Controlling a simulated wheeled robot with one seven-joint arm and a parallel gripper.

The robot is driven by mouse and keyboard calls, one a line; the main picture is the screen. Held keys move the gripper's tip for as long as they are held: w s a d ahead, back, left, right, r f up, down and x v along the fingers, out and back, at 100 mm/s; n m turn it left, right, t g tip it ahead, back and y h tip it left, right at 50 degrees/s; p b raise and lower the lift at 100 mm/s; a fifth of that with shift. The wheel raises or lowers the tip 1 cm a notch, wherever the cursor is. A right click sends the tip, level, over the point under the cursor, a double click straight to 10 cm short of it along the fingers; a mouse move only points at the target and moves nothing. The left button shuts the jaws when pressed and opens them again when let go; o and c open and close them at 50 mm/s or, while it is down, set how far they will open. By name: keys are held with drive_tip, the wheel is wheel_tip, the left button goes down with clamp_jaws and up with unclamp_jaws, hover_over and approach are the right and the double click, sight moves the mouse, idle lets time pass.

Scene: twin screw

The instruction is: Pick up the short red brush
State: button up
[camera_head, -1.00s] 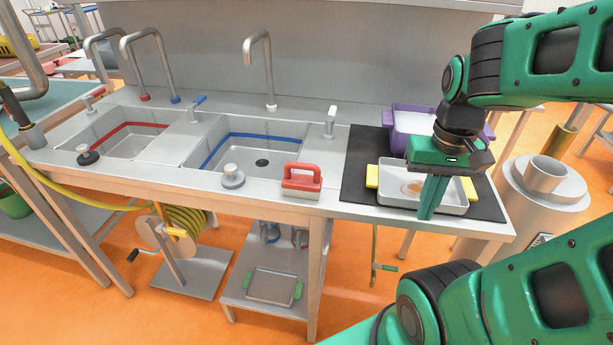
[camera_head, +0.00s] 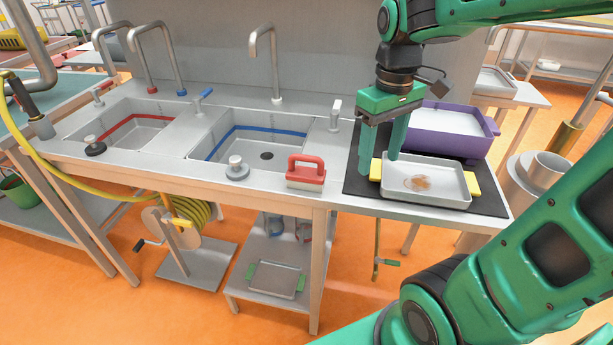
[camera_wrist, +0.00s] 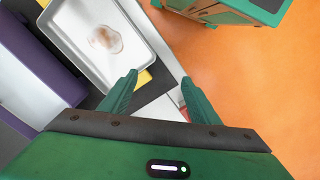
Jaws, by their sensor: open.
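The short red brush (camera_head: 306,174) stands on the steel counter, right of the blue-rimmed sink, with its red handle up and pale bristles down. In the wrist view only a small red bit of it (camera_wrist: 181,97) seems to show beside the right finger. My gripper (camera_head: 375,150) is open and empty, fingers pointing down, above the left end of the dark mat and to the right of the brush. In the wrist view the two green fingers (camera_wrist: 160,92) stand apart with nothing between them but counter and mat.
A grey tray with yellow handles (camera_head: 440,196) and a brown stain lies on the dark mat (camera_head: 490,203). Behind it stands a purple tub (camera_head: 452,150). A small tap (camera_head: 335,114) rises behind the brush. A grey plug (camera_head: 237,168) sits to its left.

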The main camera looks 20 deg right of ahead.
drive_tip(key=w+a+n, duration=0.3)
drive_tip(key=a, duration=0.1)
drive_tip(key=w+a+r+n, duration=0.1)
drive_tip(key=w+a+n, duration=0.2)
drive_tip(key=a, duration=0.1)
drive_tip(key=w+a+r+n, duration=0.1)
drive_tip(key=w+a+n, duration=0.1)
drive_tip(key=a, duration=0.3)
drive_tip(key=shift+w+r+n, duration=0.1)
drive_tip(key=shift+w+n, duration=0.3)
drive_tip(key=shift+w, duration=0.5)
drive_tip(key=shift+a+f, duration=0.2)
drive_tip(key=shift+f, duration=0.15)
hover_over(306, 171)
drive_tip(key=f, duration=0.4)
drive_tip(key=shift+w+a+f, duration=0.15)
drive_tip(key=shift+a, duration=0.2)
drive_tip(key=shift+s+d+f, duration=0.15)
drive_tip(key=shift+f, duration=1.3)
drive_tip(key=shift+s+d+f, duration=0.1)
drive_tip(key=shift+d+f, duration=0.05)
drive_tip(key=shift+f, duration=1.25)
drive_tip(key=c, duration=1.2)
